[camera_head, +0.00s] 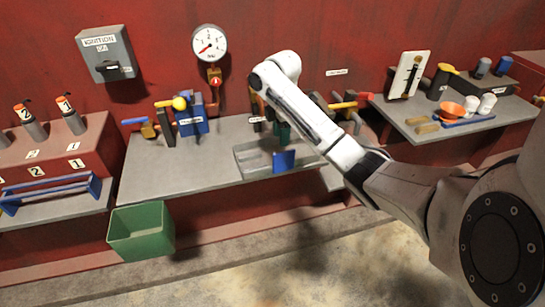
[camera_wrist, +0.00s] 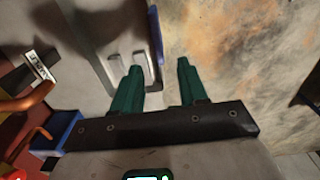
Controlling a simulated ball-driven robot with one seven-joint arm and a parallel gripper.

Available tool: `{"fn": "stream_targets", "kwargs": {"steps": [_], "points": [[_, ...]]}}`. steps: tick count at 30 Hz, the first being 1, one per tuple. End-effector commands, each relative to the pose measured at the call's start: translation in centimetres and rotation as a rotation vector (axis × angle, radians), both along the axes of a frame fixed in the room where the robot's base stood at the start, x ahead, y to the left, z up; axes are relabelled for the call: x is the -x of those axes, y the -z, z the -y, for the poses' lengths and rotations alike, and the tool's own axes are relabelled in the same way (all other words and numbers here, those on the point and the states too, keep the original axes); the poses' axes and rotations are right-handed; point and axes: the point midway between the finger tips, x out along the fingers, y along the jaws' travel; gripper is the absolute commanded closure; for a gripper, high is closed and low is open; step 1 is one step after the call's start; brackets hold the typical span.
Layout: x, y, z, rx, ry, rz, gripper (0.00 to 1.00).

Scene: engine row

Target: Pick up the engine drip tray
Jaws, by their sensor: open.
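A shallow grey tray (camera_head: 243,160), which looks like the engine drip tray, lies on the front of the middle grey bench. A blue plate (camera_head: 284,160) stands at its front side. In the wrist view part of the grey tray (camera_wrist: 97,45) shows at the top, with a blue edge (camera_wrist: 155,38) at its right. My gripper (camera_wrist: 158,75) is open and empty, its green fingers apart. The left fingertip overlaps the tray in that view; whether it touches cannot be told. In the head view the gripper (camera_head: 283,132) is above the tray's rear, partly hidden by my arm.
The middle bench (camera_head: 160,175) is bare to the left of the tray. Valves and a blue block (camera_head: 192,122) stand behind. A green bin (camera_head: 141,231) is at the bench's front left. A right bench (camera_head: 425,112) holds an orange funnel (camera_head: 452,110) and white cups.

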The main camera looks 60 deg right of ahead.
Motion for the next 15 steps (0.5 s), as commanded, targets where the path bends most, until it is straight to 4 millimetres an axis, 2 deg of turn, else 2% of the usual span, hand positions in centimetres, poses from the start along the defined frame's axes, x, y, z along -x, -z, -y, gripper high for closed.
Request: {"fn": "stream_targets", "kwargs": {"steps": [6, 15], "points": [[-0.1, 3.1, -0.1, -0.001, 0.0, 0.0, 0.57], [-0.1, 5.8, 0.0, 0.0, 0.002, 0.0, 0.57]]}}
